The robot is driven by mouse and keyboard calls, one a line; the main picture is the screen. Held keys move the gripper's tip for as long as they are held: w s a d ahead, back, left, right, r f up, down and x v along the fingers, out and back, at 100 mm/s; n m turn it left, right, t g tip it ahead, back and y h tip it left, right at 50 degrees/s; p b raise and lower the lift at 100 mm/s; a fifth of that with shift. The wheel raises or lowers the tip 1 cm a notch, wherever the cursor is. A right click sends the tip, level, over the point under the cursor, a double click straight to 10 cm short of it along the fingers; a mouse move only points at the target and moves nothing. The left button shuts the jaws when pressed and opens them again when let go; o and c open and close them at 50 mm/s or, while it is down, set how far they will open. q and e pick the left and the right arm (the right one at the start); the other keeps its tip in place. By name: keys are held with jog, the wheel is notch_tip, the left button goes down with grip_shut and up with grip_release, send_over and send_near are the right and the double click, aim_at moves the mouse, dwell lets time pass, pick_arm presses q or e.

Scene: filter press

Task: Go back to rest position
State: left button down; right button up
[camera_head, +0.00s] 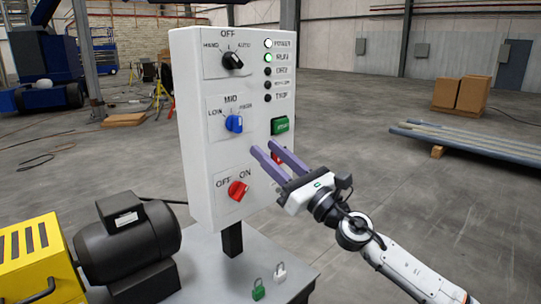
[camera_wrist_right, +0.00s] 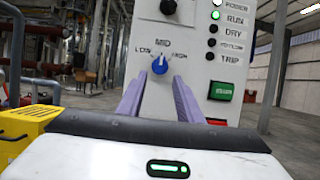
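My right gripper (camera_head: 262,147) is open and empty, its two purple fingers apart in front of the lower right of the white control panel (camera_head: 192,150). In the right wrist view the gripper (camera_wrist_right: 158,90) has the blue LOW-MID-HIGH knob (camera_wrist_right: 160,65) showing beyond and between its fingers. That blue knob (camera_head: 234,123), a black HAND-OFF-AUTO knob (camera_head: 233,61) and a red OFF-ON knob (camera_head: 238,191) sit on the panel. The green button (camera_head: 280,125) is clear; a red button (camera_head: 437,0) below it is mostly hidden by my fingers. My left gripper is in neither view.
The POWER (camera_head: 268,43) and RUN (camera_head: 268,57) lamps are lit. A black motor (camera_head: 130,240), yellow housing (camera_head: 35,255), green padlock (camera_head: 258,290) and white padlock (camera_head: 280,271) are on the grey bench. Open floor lies to the right, with stacked beams (camera_head: 470,140) and boxes (camera_head: 460,95).

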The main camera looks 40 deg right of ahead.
dwell(0.3)
jog(key=s+a+f+m+g+h, duration=0.1)
jog(key=s+a+f+m+g, duration=0.1)
jog(key=f+m, duration=0.65)
jog(key=s+a+f+m+g+h, duration=0.1)
jog(key=s+a+f+m+g, duration=0.3)
jog(key=f, duration=0.8)
jog(key=s+f+m+g+h, duration=0.1)
jog(key=f+m, duration=0.6)
jog(key=f, duration=0.4)
jog(key=s+a+f+m+g+y, duration=0.3)
jog(key=s+a+f+m+g, duration=0.4)
jog(key=s+a+f+m, duration=0.8)
jog(key=s+a+f, duration=0.3)
jog(key=s+f, duration=0.1)
jog(key=shift+s+a, duration=0.15)
jog(key=shift+s, duration=0.1)
jog(key=shift+m, duration=0.25)
